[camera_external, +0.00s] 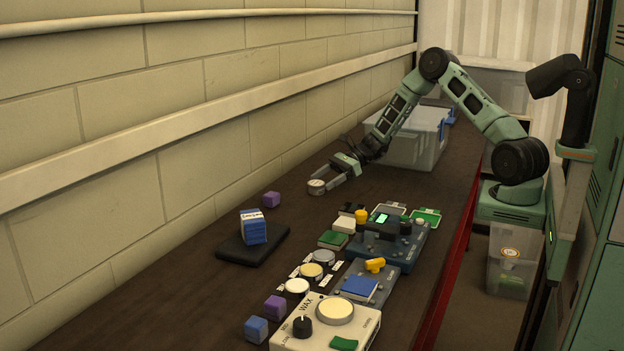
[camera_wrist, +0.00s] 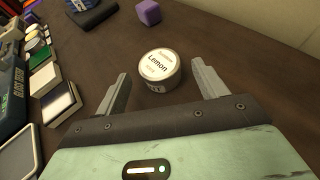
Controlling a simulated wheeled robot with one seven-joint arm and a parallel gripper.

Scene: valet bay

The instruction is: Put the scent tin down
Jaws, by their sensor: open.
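The scent tin (camera_wrist: 158,70) is a small round white tin with a "Lemon" label on its lid. In the wrist view it sits upright on the dark bench top (camera_wrist: 228,48), between and slightly beyond my fingertips, with a gap on both sides. My gripper (camera_wrist: 160,75) is open, one finger to the left of the tin and one to the right. In the external view the tin (camera_external: 317,187) shows at the end of my gripper (camera_external: 330,181), low over the bench. The tin's far side is hidden.
A black pad with a blue-and-white block (camera_external: 254,228) and a purple cube (camera_external: 271,199) lie nearby. Several tins, coloured blocks and devices, including a wax machine (camera_external: 334,313), crowd the front. A clear bin (camera_external: 415,143) stands behind my arm. Bench around the tin is clear.

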